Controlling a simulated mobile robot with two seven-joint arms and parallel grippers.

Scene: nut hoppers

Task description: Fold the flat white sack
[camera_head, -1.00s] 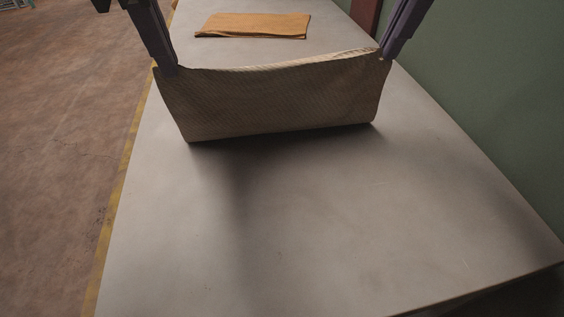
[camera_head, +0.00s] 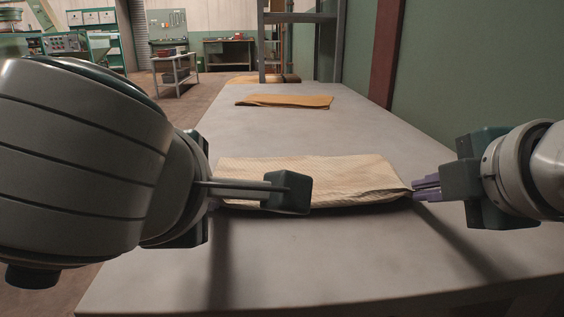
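The pale cream woven sack (camera_head: 310,177) lies across the grey table as a folded, wide, low bundle. Its near edge looks loose and slightly raised at the right. My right gripper (camera_head: 414,190) reaches in from the right, and its purple fingers are closed on the near right corner of the sack. My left gripper (camera_head: 214,203) is at the near left corner. Its fingers are mostly hidden behind my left arm and wrist, so its grip cannot be made out.
A folded orange-brown sack (camera_head: 285,101) lies further back on the table (camera_head: 330,265). A green wall (camera_head: 470,80) runs along the right side. The near part of the table is clear. Shelving and workbenches stand in the far background.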

